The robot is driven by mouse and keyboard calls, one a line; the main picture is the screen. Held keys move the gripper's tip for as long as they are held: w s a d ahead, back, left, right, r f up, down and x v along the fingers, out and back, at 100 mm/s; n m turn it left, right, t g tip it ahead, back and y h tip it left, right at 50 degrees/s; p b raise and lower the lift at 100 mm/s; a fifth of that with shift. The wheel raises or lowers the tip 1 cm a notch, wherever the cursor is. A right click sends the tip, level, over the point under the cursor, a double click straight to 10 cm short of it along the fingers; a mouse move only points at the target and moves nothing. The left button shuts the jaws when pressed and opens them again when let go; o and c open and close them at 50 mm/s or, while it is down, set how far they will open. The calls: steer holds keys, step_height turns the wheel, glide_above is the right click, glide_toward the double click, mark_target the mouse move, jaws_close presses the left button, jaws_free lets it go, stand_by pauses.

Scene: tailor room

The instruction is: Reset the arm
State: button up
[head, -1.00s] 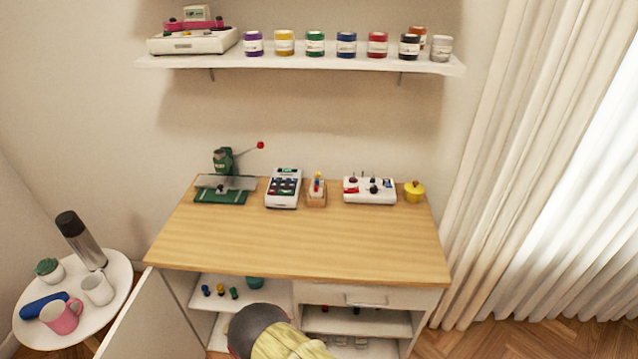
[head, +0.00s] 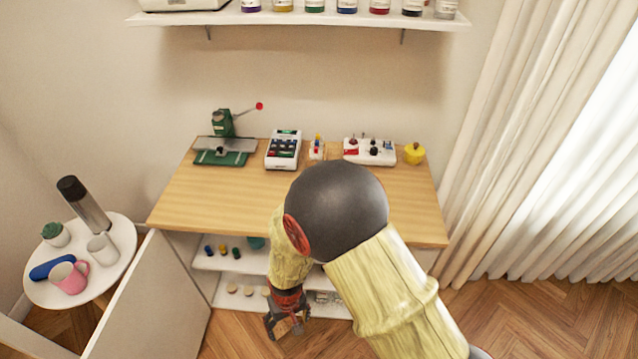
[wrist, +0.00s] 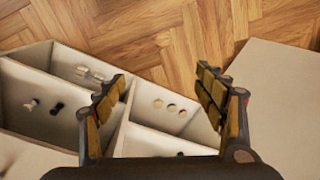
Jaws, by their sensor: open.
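My arm reaches across the front of the wooden-topped workbench (head: 215,203) in the head view, bent at a large dark joint. My gripper (head: 285,322) hangs low in front of the bench's open lower shelves. In the wrist view my gripper (wrist: 155,100) has its two fingers wide apart with nothing between them. Beyond the fingers are shelf compartments with small round pieces (wrist: 170,106) and, further left, small dark items. The arm hides part of the bench front.
The open cabinet door (head: 160,300) stands left of my gripper. A round white side table (head: 120,235) holds mugs and a flask. A green press (head: 222,150) and small devices line the bench's back. Wood floor (head: 240,335) lies clear below.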

steer(key=s+d+r+m+t, duration=0.1)
steer(key=s+d+r+t, duration=0.1)
steer(key=d+r, duration=0.7)
steer(key=s+d+r+m+t+p, duration=0.1)
steer(key=d+r, duration=0.8)
steer(key=r, duration=1.1)
steer(key=s+d+r+m+t+p, duration=0.1)
steer(key=s+d+r, duration=0.4)
steer(key=d+r, duration=0.5)
step_height(320, 180, up, 5)
steer(key=shift+r+m+t+h, duration=0.15)
steer(key=shift+m+t+h, duration=0.15)
steer(key=shift+m+t, duration=0.65)
steer(key=shift+c, duration=0.8)
